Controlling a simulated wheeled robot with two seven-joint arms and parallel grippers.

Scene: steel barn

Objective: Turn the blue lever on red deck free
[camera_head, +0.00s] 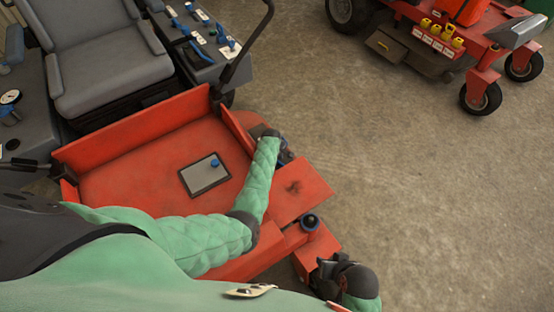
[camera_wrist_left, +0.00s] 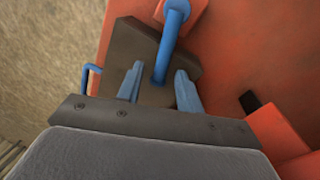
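The red deck (camera_head: 140,180) lies in front of the seat in the head view and fills much of the wrist view (camera_wrist_left: 235,55). The blue lever (camera_wrist_left: 167,48) rises from a dark brown plate (camera_wrist_left: 130,45) in the left wrist view. My left gripper (camera_wrist_left: 159,87) is open, with its two fingers apart on either side of the lever's lower end. Gaps show between lever and fingers. In the head view my left gripper (camera_head: 284,154) is at the deck's right side, and its hand mostly hides the lever. My right gripper (camera_head: 340,270) is low by the deck's front corner; its fingers are unclear.
A grey panel with a blue knob (camera_head: 215,162) is set in the deck. A dark round knob (camera_head: 310,222) stands at the front corner. A grey seat (camera_head: 95,55) and consoles with blue controls (camera_head: 200,35) are behind. Another red mower (camera_head: 450,40) stands beyond open concrete floor.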

